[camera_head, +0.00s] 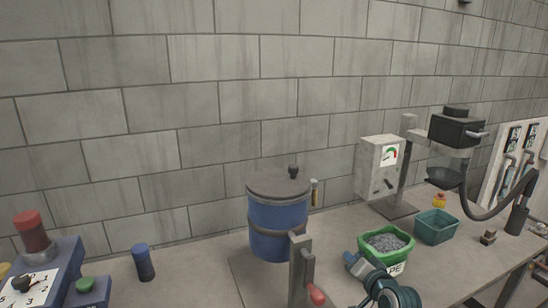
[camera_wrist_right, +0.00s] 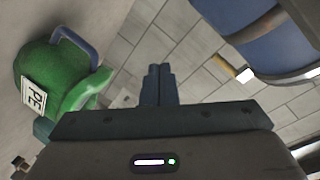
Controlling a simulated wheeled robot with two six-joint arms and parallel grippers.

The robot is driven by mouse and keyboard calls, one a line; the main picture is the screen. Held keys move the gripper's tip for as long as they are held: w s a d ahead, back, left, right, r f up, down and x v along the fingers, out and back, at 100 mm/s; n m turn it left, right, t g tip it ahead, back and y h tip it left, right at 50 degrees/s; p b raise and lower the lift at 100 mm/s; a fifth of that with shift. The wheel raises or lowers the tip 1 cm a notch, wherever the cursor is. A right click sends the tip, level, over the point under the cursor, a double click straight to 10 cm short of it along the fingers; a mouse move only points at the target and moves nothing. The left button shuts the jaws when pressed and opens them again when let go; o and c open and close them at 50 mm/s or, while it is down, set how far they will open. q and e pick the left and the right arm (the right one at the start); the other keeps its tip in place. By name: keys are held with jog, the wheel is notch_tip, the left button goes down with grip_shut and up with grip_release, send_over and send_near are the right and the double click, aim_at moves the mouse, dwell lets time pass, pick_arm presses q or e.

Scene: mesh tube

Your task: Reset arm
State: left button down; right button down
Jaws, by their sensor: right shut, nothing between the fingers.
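My right gripper (camera_head: 356,263) is at the bottom of the head view, just left of the green bucket (camera_head: 372,238). The right wrist view shows its two fingers (camera_wrist_right: 158,84) together, with nothing between them. The wrist view looks tipped over, with the green bucket (camera_wrist_right: 50,75) at left and the blue barrel (camera_wrist_right: 265,35) at upper right. My left gripper is not in view.
The lidded blue barrel (camera_head: 278,225) stands on the bench left of my right gripper, behind a grey post with a red-tipped lever (camera_head: 302,270). The bucket holds grey granules. A teal bin (camera_head: 435,227) and a gauge box (camera_head: 380,165) stand to the right.

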jog(key=s+d+f+n+g+h, duration=0.1)
jog(key=s+f+n+g, duration=0.15)
jog(key=s+f, duration=0.65)
jog(key=s+f+n+g+h, duration=0.15)
jog(key=s+f+g, duration=0.3)
jog(key=s, duration=0.75)
jog(key=s+d+f+n+g+h, duration=0.1)
jog(key=s+d+f+n+g, duration=0.1)
jog(key=s, duration=0.9)
jog(key=s+d+f+n+g+h, duration=0.1)
jog(key=s+n+g, duration=0.1)
jog(key=s, duration=0.8)
jog(key=s+d+f+g, duration=0.1)
jog(key=d+f+g, duration=0.15)
jog(key=f, duration=2.95)
jog(key=s+d+f, duration=0.1)
jog(key=s+f, duration=1.7)
jog(key=shift+d+f+m, duration=0.15)
jog(key=shift+d+m, duration=0.15)
jog(key=shift+m, duration=0.1)
jog(key=shift+g, duration=0.25)
